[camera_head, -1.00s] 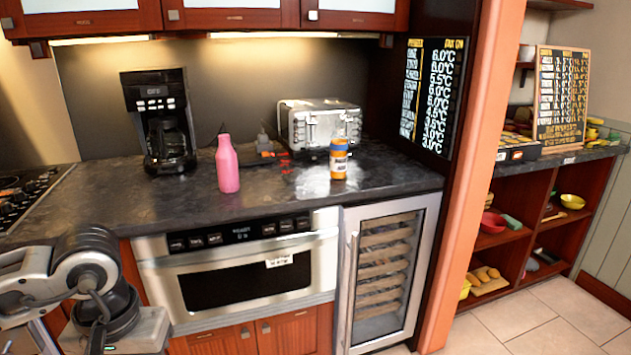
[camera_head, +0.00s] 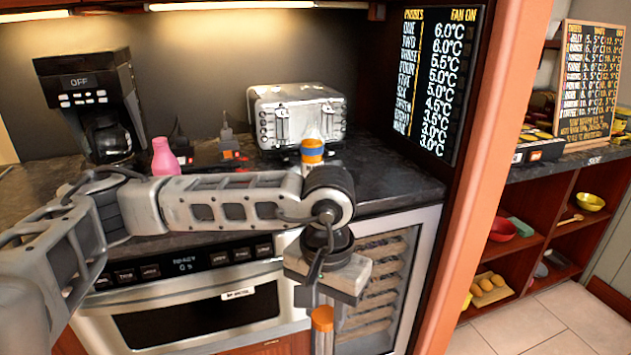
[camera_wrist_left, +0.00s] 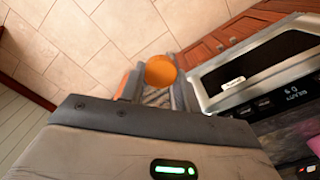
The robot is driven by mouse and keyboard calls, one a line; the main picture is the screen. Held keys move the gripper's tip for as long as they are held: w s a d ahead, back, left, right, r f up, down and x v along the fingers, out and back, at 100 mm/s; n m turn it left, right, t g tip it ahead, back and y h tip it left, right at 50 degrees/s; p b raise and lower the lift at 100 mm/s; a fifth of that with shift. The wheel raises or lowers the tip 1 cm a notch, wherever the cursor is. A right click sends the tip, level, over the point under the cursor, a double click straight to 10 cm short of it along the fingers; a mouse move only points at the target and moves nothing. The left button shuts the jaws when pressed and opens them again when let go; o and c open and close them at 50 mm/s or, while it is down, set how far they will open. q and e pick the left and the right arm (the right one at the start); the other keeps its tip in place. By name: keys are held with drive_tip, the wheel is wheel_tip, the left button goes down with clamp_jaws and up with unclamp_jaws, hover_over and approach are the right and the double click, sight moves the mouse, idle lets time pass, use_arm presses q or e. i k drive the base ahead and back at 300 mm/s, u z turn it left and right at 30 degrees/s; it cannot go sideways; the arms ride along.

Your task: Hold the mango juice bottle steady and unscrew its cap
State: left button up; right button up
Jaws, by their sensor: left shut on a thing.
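The bottle with orange contents and a blue band (camera_head: 312,152) stands upright on the counter in front of the toaster in the head view. My left arm hides its lower part. My left gripper (camera_head: 323,335) hangs low in front of the wine cooler, below the counter top and apart from that bottle. It is shut on an orange round object (camera_head: 322,318), which also shows as an orange disc in the left wrist view (camera_wrist_left: 160,71). I cannot tell whether this object is a loose cap or the top of something longer. My right gripper is not in view.
A pink bottle (camera_head: 164,158) stands on the counter (camera_head: 385,183) behind my left arm. A coffee maker (camera_head: 95,105) and a toaster (camera_head: 293,115) stand at the back. The oven (camera_head: 190,315) and wine cooler (camera_head: 385,275) are below. Tiled floor (camera_head: 530,320) lies open at right.

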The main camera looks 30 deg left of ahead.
sight(312, 145)
drive_tip(key=u, duration=0.2)
drive_tip(key=i, duration=0.95)
drive_tip(key=u, duration=0.45)
